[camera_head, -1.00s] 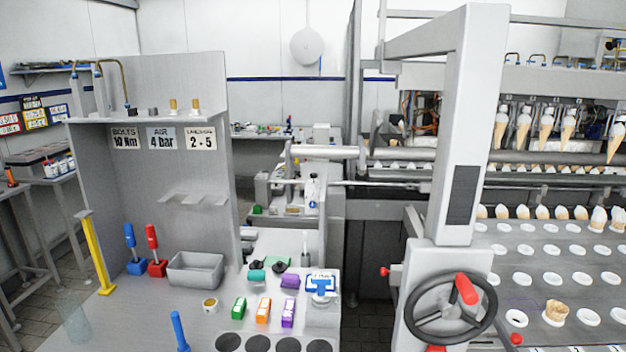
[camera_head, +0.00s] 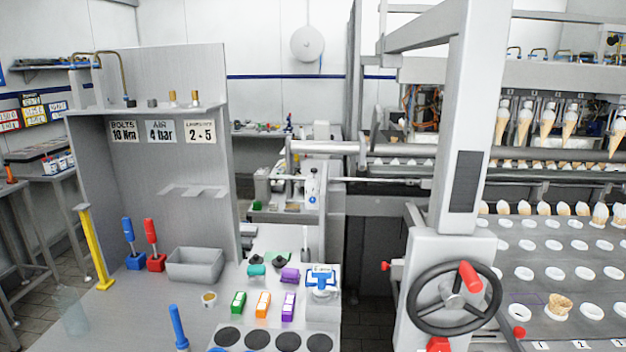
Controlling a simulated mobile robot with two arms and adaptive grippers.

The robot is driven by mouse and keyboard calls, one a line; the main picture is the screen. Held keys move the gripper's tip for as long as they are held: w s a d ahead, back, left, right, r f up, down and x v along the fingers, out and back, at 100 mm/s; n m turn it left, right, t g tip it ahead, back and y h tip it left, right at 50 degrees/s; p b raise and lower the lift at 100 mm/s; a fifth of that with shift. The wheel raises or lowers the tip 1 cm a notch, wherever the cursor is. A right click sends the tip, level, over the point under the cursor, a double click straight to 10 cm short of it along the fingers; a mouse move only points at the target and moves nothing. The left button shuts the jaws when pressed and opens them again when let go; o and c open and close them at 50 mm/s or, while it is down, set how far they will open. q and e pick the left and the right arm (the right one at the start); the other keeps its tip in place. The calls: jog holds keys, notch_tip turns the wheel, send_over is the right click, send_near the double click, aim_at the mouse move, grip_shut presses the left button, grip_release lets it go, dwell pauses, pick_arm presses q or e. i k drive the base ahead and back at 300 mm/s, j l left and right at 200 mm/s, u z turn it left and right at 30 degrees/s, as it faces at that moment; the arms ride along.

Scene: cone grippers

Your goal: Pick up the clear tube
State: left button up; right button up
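The clear tube (camera_head: 73,312) is a faint, see-through upright cylinder on the grey bench at the lower left of the head view. Its outline is hard to make out against the bench and floor. Neither of my grippers shows in the head view, so I cannot see where they are relative to the tube.
On the bench (camera_head: 135,315) stand a yellow post (camera_head: 97,250), a blue-handled tool (camera_head: 130,246), a red-handled tool (camera_head: 153,248), a grey bin (camera_head: 195,265) and a blue upright handle (camera_head: 178,328). A handwheel (camera_head: 452,297) stands at the right. Bare bench lies right of the tube.

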aim_at(69, 307)
jog(key=k+u, duration=0.1)
jog(key=u, duration=1.25)
jog(key=i+l+z, duration=0.1)
jog(key=i, duration=0.35)
jog(key=i+l+z, duration=0.15)
jog(key=i+l, duration=0.15)
jog(key=i, duration=0.2)
